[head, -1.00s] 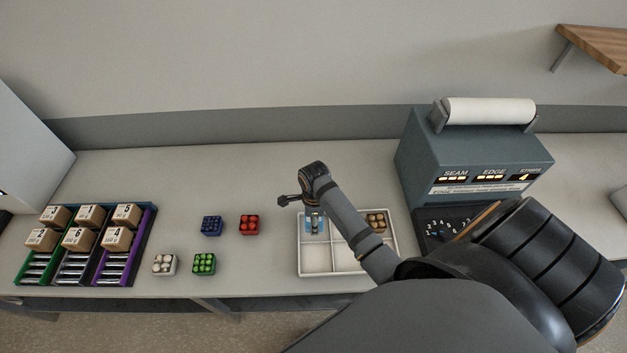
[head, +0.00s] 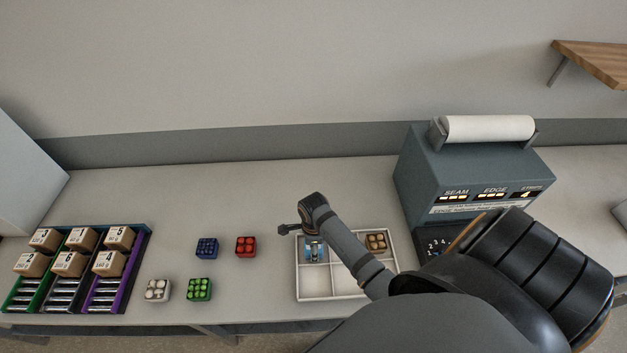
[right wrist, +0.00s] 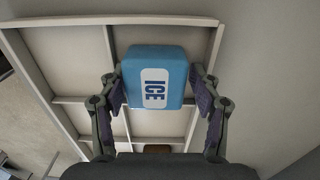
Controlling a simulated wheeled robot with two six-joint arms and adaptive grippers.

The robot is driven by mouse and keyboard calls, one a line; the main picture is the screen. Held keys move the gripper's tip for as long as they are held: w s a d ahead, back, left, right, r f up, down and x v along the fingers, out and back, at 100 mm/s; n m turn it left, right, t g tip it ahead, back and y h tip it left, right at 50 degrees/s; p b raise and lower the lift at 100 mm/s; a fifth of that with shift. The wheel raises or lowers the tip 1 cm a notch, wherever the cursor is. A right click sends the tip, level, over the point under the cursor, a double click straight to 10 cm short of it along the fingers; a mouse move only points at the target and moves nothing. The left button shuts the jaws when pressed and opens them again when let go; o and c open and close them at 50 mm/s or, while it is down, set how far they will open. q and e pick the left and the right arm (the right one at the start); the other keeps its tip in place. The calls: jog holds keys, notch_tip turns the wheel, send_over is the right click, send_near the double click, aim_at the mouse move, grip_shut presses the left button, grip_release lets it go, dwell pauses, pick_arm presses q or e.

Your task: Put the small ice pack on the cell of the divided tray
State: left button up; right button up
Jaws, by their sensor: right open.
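The small ice pack is a blue block with a white ICE label (right wrist: 154,88). In the head view its blue (head: 305,251) shows at the back left cell of the white divided tray (head: 320,299). My right gripper (right wrist: 160,92) is open, with one finger on either side of the pack. The gripper also shows in the head view (head: 314,254), over that cell. The pack overlaps the cell dividers in the wrist view, so I cannot tell whether it rests fully on the cell floor. My left gripper is not in view.
A grey machine (head: 470,170) stands right of the tray. Blue (head: 207,247), red (head: 246,246), white (head: 158,290) and green (head: 200,289) blocks stand to the left. Numbered boxes (head: 75,262) sit on racks at far left.

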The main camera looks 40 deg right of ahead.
jog(key=shift+r, duration=0.1)
jog(key=shift+s+r, duration=0.1)
jog(key=shift+r, duration=0.2)
notch_tip(320, 180, up, 12)
jog(key=b, duration=0.1)
jog(key=shift+b, duration=0.35)
jog(key=shift+f, duration=0.2)
